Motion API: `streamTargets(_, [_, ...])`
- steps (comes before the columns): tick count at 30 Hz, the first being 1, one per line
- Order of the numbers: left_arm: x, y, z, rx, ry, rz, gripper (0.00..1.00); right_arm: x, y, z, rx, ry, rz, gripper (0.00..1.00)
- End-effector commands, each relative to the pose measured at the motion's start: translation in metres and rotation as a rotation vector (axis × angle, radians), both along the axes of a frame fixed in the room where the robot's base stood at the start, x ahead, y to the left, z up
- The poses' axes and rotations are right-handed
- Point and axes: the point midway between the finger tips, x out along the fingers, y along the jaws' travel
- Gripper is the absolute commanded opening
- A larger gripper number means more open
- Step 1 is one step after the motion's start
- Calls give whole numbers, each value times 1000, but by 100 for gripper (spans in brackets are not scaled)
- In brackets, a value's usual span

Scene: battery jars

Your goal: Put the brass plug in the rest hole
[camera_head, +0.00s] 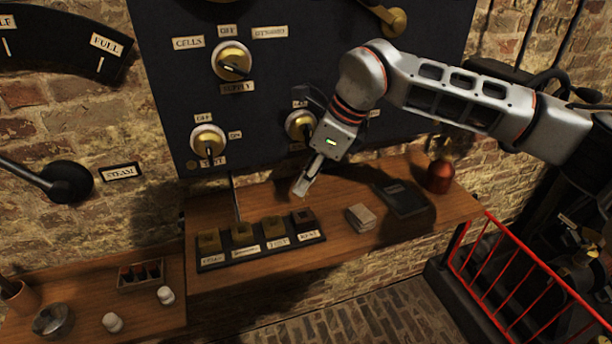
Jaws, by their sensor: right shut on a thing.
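My right gripper (303,186) reaches down from the right, above and behind the right end of a dark block on the wooden shelf. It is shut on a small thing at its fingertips. The thing is mostly hidden and too small to identify surely as the brass plug. The dark block (262,255) carries a row of several square pieces with white labels along the front. The three to the left look brass-coloured. The rightmost piece (303,216) is darker, and its label appears to read REST. Its hole cannot be made out clearly. My left gripper is out of view.
A pale stack (361,217), a dark flat item (404,199) and a copper-coloured jar (440,176) stand to the right on the shelf (335,245). A thin rod (236,200) rises behind the block. The dark switch panel (280,95) is behind; a red railing (530,262) is right.

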Motion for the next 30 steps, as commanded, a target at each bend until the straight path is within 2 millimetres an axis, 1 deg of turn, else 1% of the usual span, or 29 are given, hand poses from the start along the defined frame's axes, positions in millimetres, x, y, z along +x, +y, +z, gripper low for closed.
streamTargets(1, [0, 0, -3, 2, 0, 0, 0, 0, 0, -7, 1, 3, 0, 0])
streamTargets(12, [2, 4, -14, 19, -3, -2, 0, 0, 0, -34, 1, 5, -1, 0])
streamTargets(16, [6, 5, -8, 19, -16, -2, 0, 0, 0, -40, 0, 1, -1, 0])
streamTargets(21, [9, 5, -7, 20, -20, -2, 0, 0, 0, -46, 0, 1, -1, 0])
streamTargets(30, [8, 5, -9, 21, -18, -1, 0, 0, 0, -47, 0, 0, 0, 0])
